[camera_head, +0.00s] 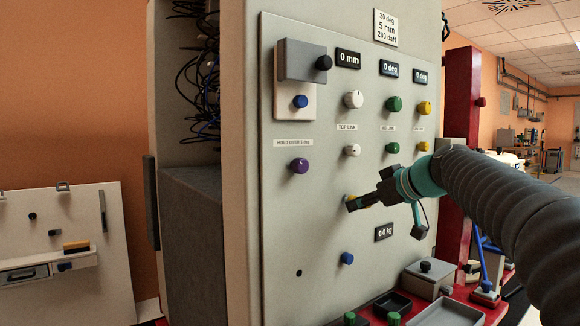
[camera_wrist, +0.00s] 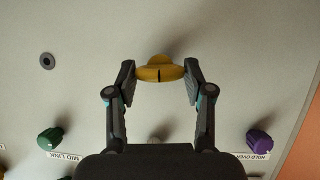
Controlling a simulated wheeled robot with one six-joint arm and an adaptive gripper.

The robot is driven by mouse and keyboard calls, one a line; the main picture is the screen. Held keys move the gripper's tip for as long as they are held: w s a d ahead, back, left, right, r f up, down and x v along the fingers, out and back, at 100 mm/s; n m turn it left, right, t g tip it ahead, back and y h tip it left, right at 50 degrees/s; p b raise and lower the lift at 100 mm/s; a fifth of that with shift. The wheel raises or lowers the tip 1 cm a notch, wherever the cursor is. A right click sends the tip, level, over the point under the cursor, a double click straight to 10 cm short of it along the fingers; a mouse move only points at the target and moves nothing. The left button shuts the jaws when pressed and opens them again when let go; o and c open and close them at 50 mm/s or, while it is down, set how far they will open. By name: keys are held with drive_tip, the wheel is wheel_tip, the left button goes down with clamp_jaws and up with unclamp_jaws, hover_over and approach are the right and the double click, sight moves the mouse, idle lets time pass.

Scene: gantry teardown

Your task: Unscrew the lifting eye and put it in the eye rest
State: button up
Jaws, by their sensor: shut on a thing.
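A yellow knob-like piece with a dark line on its rim (camera_wrist: 160,72) stands out from the grey panel (camera_head: 320,225). I cannot tell for sure whether it is the lifting eye. My gripper (camera_wrist: 160,78) is shut on it, with one finger pad at each side. In the head view my gripper (camera_head: 352,203) is at the panel's lower middle, and only a little yellow shows there. I cannot make out which thing is the eye rest.
A purple knob (camera_head: 299,165), a white knob (camera_head: 352,150) and a green knob (camera_head: 392,148) sit above my gripper. A blue knob (camera_head: 347,258) is below it. A dark tray (camera_head: 392,304) and a grey box (camera_head: 428,277) stand on the red ledge at the panel's foot.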

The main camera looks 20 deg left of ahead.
drive_tip(key=shift+f+n+t+b, duration=0.3)
drive_tip(key=shift+n+b, duration=0.1)
drive_tip(key=shift+b, duration=0.35)
drive_tip(key=shift+r, duration=0.25)
drive_tip(key=shift+c, duration=1.1)
drive_tip(key=shift+s+f+n+t+h+b, duration=0.1)
drive_tip(key=shift+f+n+t+h+b, duration=0.25)
drive_tip(key=shift+b, duration=0.7)
drive_tip(key=shift+r+n+t+b, duration=0.25)
drive_tip(key=shift+r+n+b, duration=0.1)
drive_tip(key=shift+n+b, duration=0.15)
drive_tip(key=o, duration=1.5)
drive_tip(key=shift+a, duration=0.1)
drive_tip(key=v, duration=1.2)
